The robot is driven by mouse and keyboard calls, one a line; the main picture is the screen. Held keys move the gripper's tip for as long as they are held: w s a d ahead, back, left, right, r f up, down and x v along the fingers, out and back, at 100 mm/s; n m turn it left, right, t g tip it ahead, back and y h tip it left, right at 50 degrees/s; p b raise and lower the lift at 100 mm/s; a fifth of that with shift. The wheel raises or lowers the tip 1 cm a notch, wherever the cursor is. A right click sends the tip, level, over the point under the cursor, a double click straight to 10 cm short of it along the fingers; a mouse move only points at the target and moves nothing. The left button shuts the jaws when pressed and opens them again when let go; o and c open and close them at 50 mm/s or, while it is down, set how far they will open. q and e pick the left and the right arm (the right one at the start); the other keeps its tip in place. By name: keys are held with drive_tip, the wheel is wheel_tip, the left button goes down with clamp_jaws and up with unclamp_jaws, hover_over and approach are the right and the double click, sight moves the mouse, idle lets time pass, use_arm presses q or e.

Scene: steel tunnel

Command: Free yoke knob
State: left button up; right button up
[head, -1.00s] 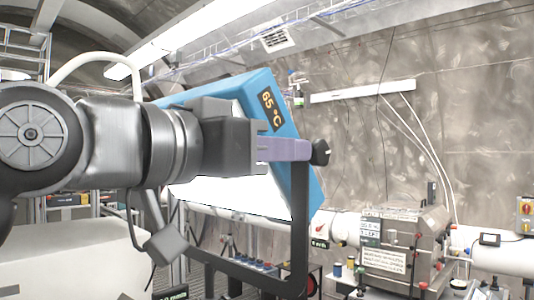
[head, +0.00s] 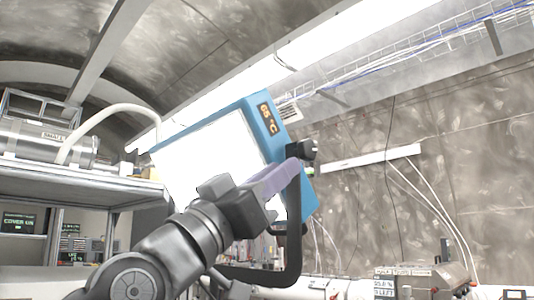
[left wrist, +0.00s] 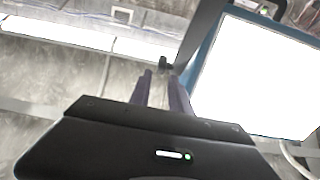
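The yoke knob (head: 302,149) is a small black knob at the upper end of the dark yoke arm (head: 294,215), on the side of a blue lamp housing (head: 262,118) with a bright white face. The housing is tilted and reads 65 °C. My left gripper (head: 294,166) has purple fingers that point up and right at the knob. In the left wrist view a gap shows between the fingers (left wrist: 160,76), and the knob (left wrist: 166,62) appears just past their tips. Contact cannot be made out. My right gripper is out of view.
A steel rack (head: 85,188) with a white curved hose (head: 95,125) stands at the left. A metal box (head: 430,278) is low at the right, before the rough tunnel wall (head: 360,200). Space right of the knob is clear.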

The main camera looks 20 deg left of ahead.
use_arm(q)
drive_tip(key=p+x, duration=0.3)
drive_tip(key=x, duration=0.4)
drive_tip(key=shift+w+r, duration=0.1)
drive_tip(key=shift+r, duration=0.2)
drive_tip(key=shift+a+y, duration=0.25)
drive_tip(key=shift+y, duration=0.05)
drive_tip(key=g+p, duration=0.2)
drive_tip(key=p, duration=0.4)
drive_tip(key=r+g+y+p, duration=0.1)
drive_tip(key=g+p, duration=0.1)
drive_tip(key=p, duration=0.5)
drive_tip(key=g+y+p, duration=0.1)
drive_tip(key=g+p, duration=0.1)
drive_tip(key=p, duration=0.5)
drive_tip(key=shift+s+r+g, duration=0.2)
drive_tip(key=shift+s+g, duration=0.15)
drive_tip(key=shift+g, duration=0.05)
drive_tip(key=shift+s+a+f+b, duration=0.25)
drive_tip(key=shift+s+b, duration=0.1)
drive_tip(key=shift+b, duration=0.1)
drive_tip(key=shift+s+a+f+b, duration=0.1)
drive_tip(key=shift+s+f+b, duration=0.1)
drive_tip(key=shift+s+b, duration=0.2)
drive_tip(key=b, duration=0.2)
approach(299, 152)
drive_tip(key=shift+w+d+r, duration=0.45)
drive_tip(key=shift+w, duration=0.25)
